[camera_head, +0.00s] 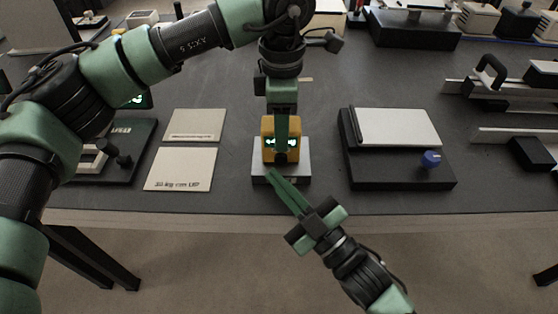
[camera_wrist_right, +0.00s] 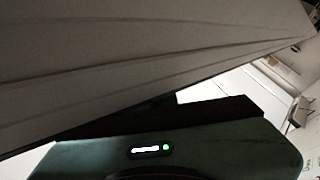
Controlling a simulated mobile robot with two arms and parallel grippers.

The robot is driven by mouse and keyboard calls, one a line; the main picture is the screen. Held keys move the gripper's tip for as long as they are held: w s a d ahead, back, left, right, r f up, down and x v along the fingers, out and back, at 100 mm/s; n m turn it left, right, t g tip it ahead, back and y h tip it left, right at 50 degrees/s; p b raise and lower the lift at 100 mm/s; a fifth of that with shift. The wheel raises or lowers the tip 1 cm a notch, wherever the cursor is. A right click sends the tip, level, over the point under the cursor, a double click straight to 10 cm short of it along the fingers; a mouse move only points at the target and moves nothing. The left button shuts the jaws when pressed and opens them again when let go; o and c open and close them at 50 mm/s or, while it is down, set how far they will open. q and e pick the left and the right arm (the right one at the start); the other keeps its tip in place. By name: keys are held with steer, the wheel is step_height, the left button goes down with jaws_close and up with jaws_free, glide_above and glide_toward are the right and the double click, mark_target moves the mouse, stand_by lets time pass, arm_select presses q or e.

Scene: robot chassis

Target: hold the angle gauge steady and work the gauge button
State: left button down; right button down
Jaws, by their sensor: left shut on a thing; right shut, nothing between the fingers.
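The angle gauge (camera_head: 267,127) is a small yellow box with a lit green display, standing on a pale metal block (camera_head: 302,171) near the table's front edge. My left gripper (camera_head: 281,152) comes down from above and is shut on the gauge, its fingers covering the middle of the gauge's face. My right gripper (camera_head: 272,175) is shut and empty, its tips just below the gauge at the block's front left. I cannot tell whether they touch the block. The gauge button cannot be made out. In the right wrist view, the gauge cannot be made out.
Two pale cards (camera_head: 180,169) lie left of the block. A dark stand with a pale plate (camera_head: 398,127) and blue knob (camera_head: 432,158) stands to the right. A dark device (camera_head: 128,150) is at the left, partly behind my left arm. Metal rails (camera_head: 510,136) lie far right.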

mark_target(281, 208)
steer(key=shift+w+d, duration=0.15)
steer(key=shift+w, duration=0.5)
stand_by(1.2)
steer(key=shift+s+f, duration=0.4)
steer(key=shift+f, duration=0.25)
steer(key=shift+s, duration=0.2)
steer(key=shift+f, duration=0.1)
steer(key=shift+s+f, duration=0.1)
steer(key=shift+s, duration=0.95)
steer(key=shift+s+r, duration=0.15)
steer(key=shift+s, duration=0.55)
steer(key=shift+s+r, duration=0.15)
steer(key=shift+s, duration=0.55)
